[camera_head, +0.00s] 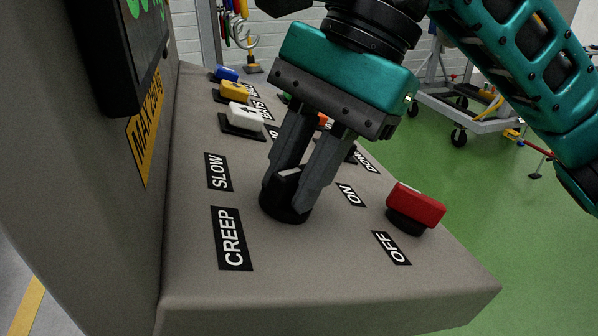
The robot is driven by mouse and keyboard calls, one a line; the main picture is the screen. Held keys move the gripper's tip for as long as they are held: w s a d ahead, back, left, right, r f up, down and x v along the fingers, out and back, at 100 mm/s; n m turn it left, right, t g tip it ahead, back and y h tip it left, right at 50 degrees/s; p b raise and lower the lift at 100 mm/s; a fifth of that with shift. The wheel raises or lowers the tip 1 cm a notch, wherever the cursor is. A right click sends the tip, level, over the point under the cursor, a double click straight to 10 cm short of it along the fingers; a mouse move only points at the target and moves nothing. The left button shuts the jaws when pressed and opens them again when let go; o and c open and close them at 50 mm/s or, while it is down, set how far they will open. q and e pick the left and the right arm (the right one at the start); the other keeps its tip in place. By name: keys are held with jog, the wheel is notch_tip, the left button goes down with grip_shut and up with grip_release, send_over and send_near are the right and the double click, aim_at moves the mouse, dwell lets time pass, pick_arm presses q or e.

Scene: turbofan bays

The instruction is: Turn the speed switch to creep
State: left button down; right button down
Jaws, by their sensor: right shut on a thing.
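The speed switch (284,211) is a round black knob on the sloping grey control panel (310,275). The SLOW label (218,172) and the CREEP label (232,238) are to its left. My right gripper (286,192) comes down from above with both grey fingers around the raised grip of the switch, shut on it. A light mark shows on the knob between the fingers. The fingers hide part of the grip, so I cannot tell exactly which label it points to. My left gripper is not in view.
A red switch (415,205) sits at right, by the ON label (351,195) and OFF label (391,248). White (245,117), yellow (234,90) and blue (227,73) switches stand farther back. A dark screen (120,50) overhangs at left. A wheeled cart (470,115) stands on the green floor beyond.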

jog(key=shift+r, duration=0.1)
dwell(0.3)
jog(key=c, duration=1.1)
grip_release()
jog(key=p+v, duration=0.2)
jog(key=v, duration=1)
jog(key=shift+w+d+r, duration=0.15)
jog(key=shift+d+r, duration=0.05)
jog(key=shift+r, duration=0.15)
